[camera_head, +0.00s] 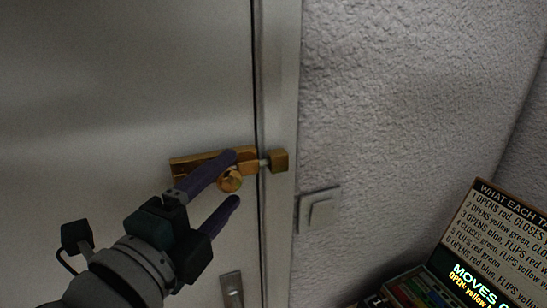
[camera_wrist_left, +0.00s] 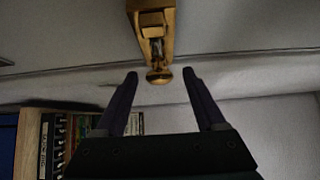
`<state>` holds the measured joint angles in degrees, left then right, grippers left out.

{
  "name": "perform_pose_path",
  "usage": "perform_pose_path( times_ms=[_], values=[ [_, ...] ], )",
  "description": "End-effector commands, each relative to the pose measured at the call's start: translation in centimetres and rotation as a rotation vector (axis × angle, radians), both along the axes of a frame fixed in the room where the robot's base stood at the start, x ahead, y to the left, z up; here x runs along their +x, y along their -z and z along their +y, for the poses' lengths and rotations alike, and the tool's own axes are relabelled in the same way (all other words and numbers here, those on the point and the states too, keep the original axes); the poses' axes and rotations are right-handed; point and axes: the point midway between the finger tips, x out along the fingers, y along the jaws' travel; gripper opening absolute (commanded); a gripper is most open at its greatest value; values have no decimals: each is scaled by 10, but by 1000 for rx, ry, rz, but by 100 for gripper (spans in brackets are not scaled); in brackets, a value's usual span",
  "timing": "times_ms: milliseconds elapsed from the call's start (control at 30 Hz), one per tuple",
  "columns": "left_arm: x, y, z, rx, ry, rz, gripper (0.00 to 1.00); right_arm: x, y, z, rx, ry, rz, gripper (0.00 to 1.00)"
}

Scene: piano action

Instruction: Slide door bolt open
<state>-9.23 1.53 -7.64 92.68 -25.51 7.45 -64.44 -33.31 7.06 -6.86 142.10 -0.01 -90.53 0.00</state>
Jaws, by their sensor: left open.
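A brass door bolt (camera_head: 190,166) is mounted on the grey door (camera_head: 120,90), and its rod reaches across the gap to a brass keeper (camera_head: 278,160) on the door frame. The bolt's round knob (camera_head: 230,180) sticks out toward me. My left gripper (camera_head: 234,178) is open, with one purple finger above the knob and one below it in the head view. In the left wrist view, the knob (camera_wrist_left: 159,77) shows between and slightly beyond the open fingertips (camera_wrist_left: 160,74). I cannot tell whether either finger touches it. My right gripper is not in view.
A light switch (camera_head: 319,212) is on the textured wall to the right of the frame. A metal door handle (camera_head: 231,289) is below the bolt. A sign with text (camera_head: 495,235) and a box of coloured items (camera_head: 420,290) stand at the lower right.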

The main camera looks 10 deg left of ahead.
Motion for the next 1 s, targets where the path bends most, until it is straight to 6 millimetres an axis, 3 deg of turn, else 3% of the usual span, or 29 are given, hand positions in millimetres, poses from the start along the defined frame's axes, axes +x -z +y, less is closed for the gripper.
perform_pose_path(
  times_ms=[200, 500, 1000],
  values=[
    [17, 0, -3, 0, 0, 0, 72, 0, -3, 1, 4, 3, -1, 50],
    [18, 1, -3, -1, 0, 1, 71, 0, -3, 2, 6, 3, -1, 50],
    [18, 0, -3, -1, 0, 1, 15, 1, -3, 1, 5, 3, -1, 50]
  ],
)
